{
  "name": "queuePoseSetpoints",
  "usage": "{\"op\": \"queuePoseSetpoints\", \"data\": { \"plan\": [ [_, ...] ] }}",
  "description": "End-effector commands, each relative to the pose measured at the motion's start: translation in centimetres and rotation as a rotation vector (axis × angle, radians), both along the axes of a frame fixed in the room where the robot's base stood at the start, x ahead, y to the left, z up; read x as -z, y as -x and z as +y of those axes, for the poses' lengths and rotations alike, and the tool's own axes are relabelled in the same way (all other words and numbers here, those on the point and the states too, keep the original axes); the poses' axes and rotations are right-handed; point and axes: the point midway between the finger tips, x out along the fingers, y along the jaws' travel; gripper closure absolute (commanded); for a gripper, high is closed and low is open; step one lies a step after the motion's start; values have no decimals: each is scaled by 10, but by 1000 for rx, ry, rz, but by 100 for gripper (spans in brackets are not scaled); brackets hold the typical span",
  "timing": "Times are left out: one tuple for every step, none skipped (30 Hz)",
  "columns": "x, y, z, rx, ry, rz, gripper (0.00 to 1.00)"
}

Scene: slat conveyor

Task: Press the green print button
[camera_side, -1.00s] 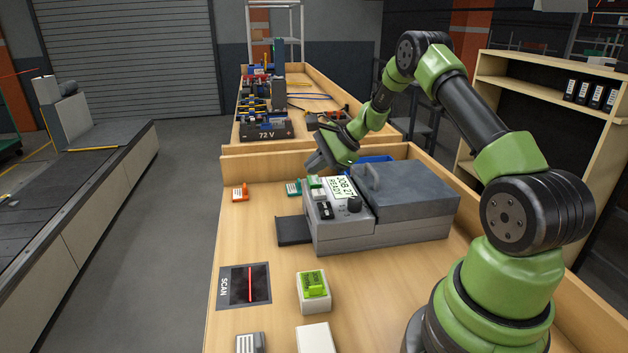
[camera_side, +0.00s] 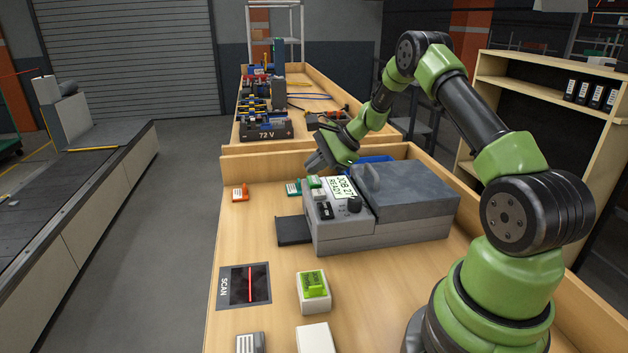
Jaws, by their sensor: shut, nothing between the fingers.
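The grey label printer (camera_side: 340,232) stands on the wooden bench, with a lit screen (camera_side: 341,187) reading "JOB 27 READY". The green print button (camera_side: 314,182) is on the printer's top panel, left of the screen. My gripper (camera_side: 318,165) is shut and empty, tilted down from behind the printer. Its tip is just above the green button; I cannot tell whether they touch. A dark knob (camera_side: 354,204) and a small dark switch (camera_side: 326,211) sit on the same panel.
A dark tray (camera_side: 293,230) juts from the printer's left side. A SCAN pad (camera_side: 244,286) with a red line and a box with a green label (camera_side: 313,291) lie in front. Bare bench lies at left.

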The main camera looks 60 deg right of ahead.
Motion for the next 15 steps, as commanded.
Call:
{"op": "queuePoseSetpoints", "data": {
  "plan": [
    [0, 0, 0, 0, 0, 0, 100],
    [0, 0, 0, 0, 0, 0, 100],
    [0, 0, 0, 0, 0, 0, 100],
    [0, 0, 0, 0, 0, 0, 100],
    [0, 0, 0, 0, 0, 0, 100],
    [0, 0, 0, 0, 0, 0, 100],
    [0, 0, 0, 0, 0, 0, 100],
    [0, 0, 0, 0, 0, 0, 100],
    [0, 0, 0, 0, 0, 0, 100],
    [0, 0, 0, 0, 0, 0, 100],
    [1, 0, 0, 0, 0, 0, 100],
    [2, 0, 0, 0, 0, 0, 100],
    [3, 0, 0, 0, -1, 1, 100],
    [4, 0, 0, 0, -1, 1, 100],
    [5, 0, 0, 0, -1, 1, 100]
  ]
}}
